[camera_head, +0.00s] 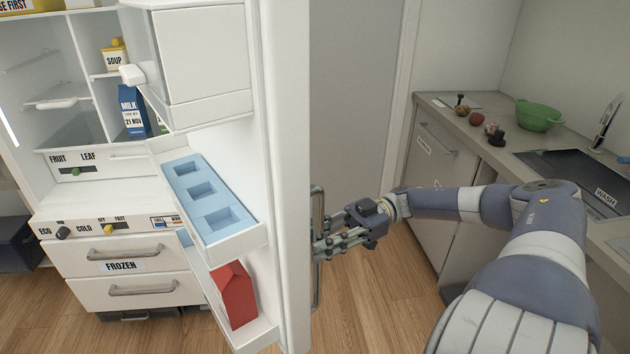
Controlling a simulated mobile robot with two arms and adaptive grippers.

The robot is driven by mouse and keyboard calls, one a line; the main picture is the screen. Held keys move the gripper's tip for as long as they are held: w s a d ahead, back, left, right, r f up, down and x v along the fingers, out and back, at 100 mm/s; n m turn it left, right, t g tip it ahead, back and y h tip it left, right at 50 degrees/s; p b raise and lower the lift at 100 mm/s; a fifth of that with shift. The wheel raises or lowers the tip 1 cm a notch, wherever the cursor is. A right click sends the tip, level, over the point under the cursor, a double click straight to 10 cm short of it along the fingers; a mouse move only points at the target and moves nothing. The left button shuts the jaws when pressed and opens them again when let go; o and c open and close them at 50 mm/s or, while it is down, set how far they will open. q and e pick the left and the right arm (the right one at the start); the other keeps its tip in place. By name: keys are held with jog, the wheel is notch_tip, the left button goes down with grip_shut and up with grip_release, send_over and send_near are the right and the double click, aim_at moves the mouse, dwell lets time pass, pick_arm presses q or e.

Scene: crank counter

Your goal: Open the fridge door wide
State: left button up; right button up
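The white fridge door (292,190) stands open, seen nearly edge-on, with its inner shelves facing left. Its grey vertical handle (317,290) is on the outer side. My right gripper (322,247) comes in from the right, with its fingers closed around the handle at about mid-height. The fridge interior (75,128) is exposed on the left, with a milk carton (132,112) and a soup container (115,56). The door holds a light-blue tray (205,195) and a red carton (236,296). My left gripper is out of view.
A counter (450,113) with a green colander (538,115), small items and a sink (575,175) runs along the right. Freezer drawers (125,262) are shut below the fridge. Wooden floor (385,310) lies open between door and counter.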

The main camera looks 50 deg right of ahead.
jog(key=shift+o, duration=0.2)
jog(key=shift+s+d+f, duration=0.25)
jog(key=shift+d, duration=0.2)
jog(key=v, duration=1.2)
jog(key=shift+w, duration=0.1)
